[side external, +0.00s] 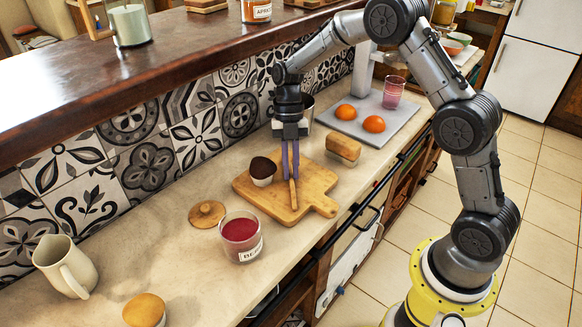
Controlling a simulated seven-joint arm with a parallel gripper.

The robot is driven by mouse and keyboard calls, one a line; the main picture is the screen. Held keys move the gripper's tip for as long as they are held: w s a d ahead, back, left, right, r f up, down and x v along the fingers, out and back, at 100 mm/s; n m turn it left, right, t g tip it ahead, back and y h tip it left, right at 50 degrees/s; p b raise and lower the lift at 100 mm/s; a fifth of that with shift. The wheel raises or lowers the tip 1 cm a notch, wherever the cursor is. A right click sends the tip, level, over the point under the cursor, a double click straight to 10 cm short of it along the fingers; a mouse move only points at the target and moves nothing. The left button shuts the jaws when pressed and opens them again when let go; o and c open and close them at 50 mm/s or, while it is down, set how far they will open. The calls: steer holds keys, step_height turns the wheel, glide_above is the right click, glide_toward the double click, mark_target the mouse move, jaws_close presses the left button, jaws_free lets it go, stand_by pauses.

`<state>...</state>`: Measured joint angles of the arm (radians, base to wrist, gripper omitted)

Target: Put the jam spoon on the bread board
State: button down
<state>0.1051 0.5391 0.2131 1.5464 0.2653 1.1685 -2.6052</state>
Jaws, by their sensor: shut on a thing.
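The bread board (314,202) is a light wooden board with a short handle, lying on the counter in the middle of the side view. My gripper (291,177) points straight down over the board, with purple fingers closed on the jam spoon. The jam spoon (293,194) is a thin wooden piece hanging roughly upright below the fingertips. Its lower end is over the board; I cannot tell whether it touches. Its upper part is hidden by the fingers.
A dark-topped muffin (263,170) sits on the board, left of my gripper. A bread loaf (343,149) is at the board's back right. A jam jar (240,238) and wooden lid (207,214) stand in front. A grey tray (395,133) with two oranges lies behind.

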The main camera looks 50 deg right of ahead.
steer(key=c, duration=0.9)
jaws_free()
steer(key=shift+f, duration=0.1)
steer(key=v, duration=1.1)
steer(key=s+a+r+m+t+h, duration=0.1)
steer(key=s+r+m+t, duration=0.1)
steer(key=s+r+m, duration=0.5)
steer(key=s+m+t, duration=0.2)
steer(key=s+m, duration=0.4)
steer(key=s, duration=0.1)
steer(key=s+m+t+h, duration=0.1)
steer(key=s+m+t, duration=0.1)
steer(key=s+m, duration=0.5)
steer(key=s+a+m+t+h, duration=0.1)
steer(key=s+m+t, duration=0.1)
steer(key=s+m, duration=0.5)
steer(key=shift+r+t, duration=0.15)
steer(key=shift+t, duration=0.25)
